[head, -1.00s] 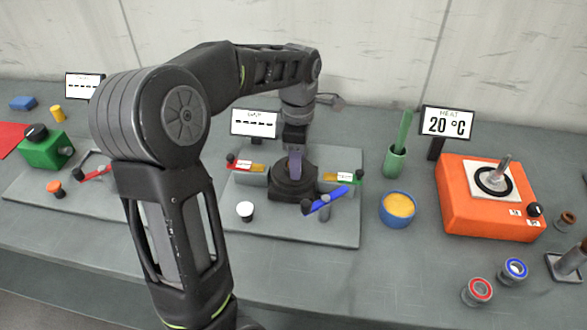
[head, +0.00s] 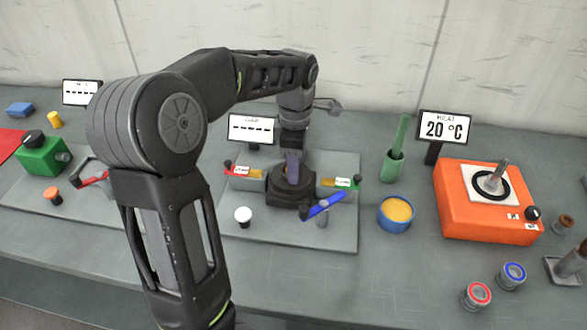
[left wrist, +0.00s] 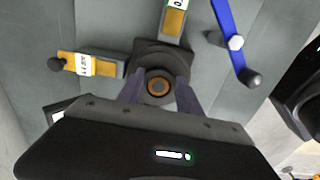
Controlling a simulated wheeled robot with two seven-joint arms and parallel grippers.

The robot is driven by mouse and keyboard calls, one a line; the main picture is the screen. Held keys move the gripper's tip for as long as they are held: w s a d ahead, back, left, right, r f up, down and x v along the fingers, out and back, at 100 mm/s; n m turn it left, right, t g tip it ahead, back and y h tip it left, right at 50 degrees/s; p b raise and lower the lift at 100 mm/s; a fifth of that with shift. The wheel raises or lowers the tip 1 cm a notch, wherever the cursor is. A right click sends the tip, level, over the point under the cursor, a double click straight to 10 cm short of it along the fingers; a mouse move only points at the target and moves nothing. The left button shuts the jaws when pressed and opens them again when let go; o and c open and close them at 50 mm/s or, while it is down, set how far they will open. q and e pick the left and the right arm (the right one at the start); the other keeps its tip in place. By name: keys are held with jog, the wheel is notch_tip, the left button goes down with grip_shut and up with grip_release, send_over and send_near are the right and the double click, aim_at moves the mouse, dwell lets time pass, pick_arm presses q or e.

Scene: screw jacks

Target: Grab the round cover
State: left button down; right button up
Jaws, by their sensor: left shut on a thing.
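The round cover (left wrist: 158,87) appears to be the small dark disc with an orange ring in the left wrist view. It sits at the middle of a black block (head: 290,190) on the central grey plate. My left gripper (head: 292,174) points down over this block, with its purple fingers reaching to its top. In the left wrist view the fingers (left wrist: 158,92) stand on either side of the round piece and are shut on it. In the head view the fingers and block hide the piece. I cannot tell whether it is lifted.
A blue lever (head: 323,206) and a white knob (head: 243,215) stand close in front of the block. Yellow-and-white labelled arms (head: 340,183) flank it. Right of the plate are a blue cup (head: 396,215), a green holder (head: 393,167) and an orange heater (head: 487,215).

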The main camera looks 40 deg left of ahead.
pick_arm(q)
notch_tip(320, 180, up, 7)
jog(key=shift+w+f, duration=0.1)
jog(key=shift+f, duration=0.05)
notch_tip(320, 180, up, 3)
jog(key=shift+r+p, duration=0.1)
jog(key=shift+p, duration=0.65)
